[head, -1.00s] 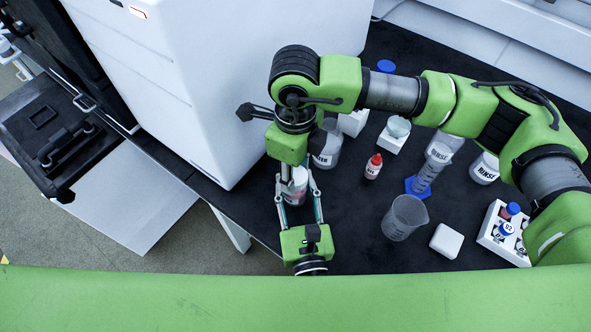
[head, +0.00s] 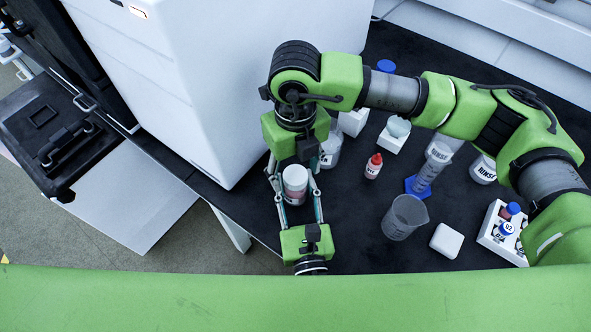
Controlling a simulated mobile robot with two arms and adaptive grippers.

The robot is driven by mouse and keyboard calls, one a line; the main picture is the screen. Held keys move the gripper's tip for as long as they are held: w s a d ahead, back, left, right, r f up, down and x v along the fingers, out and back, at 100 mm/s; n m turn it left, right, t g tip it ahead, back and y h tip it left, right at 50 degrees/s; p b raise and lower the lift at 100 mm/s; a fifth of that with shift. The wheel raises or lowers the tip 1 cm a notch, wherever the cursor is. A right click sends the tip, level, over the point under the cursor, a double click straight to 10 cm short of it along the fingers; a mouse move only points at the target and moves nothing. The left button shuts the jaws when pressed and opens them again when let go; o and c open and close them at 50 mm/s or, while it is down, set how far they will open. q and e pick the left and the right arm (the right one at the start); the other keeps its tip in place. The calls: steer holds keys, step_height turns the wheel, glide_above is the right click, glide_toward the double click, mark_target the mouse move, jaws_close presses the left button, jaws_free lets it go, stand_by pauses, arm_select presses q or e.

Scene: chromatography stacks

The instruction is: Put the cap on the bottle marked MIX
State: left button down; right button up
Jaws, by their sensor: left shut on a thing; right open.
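A bottle with a wide white top (head: 295,174) and a pinkish lower part stands upright at the near left of the black bench. Its marking cannot be read. The white top looks like a cap sitting on the bottle, though its seating is too small to tell. My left gripper (head: 295,190) reaches up from the bottom of the view and is shut on this bottle, one finger each side. My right gripper (head: 297,148), on the arm from the right, hangs just behind and above the bottle, apart from it. It is open; its fingers are mostly hidden.
A large white instrument (head: 215,90) stands close on the left. Behind are a bottle (head: 330,150) and a red-capped dropper bottle (head: 373,167). A beaker (head: 404,217), a blue-based cylinder (head: 427,180), a white block (head: 446,240) and a vial rack (head: 487,239) stand on the right.

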step_height(320, 180, up, 11)
steer(key=shift+r, duration=0.2)
arm_select(q)
steer(key=c, duration=1.3)
jaws_free()
steer(key=shift+o, duration=0.2)
steer(key=shift+s, duration=0.1)
steer(key=s, duration=0.4)
steer(key=s+d, duration=0.1)
steer(key=s, duration=0.3)
steer(key=s+d, duration=0.1)
steer(key=s, duration=0.2)
steer(key=shift+s, duration=0.4)
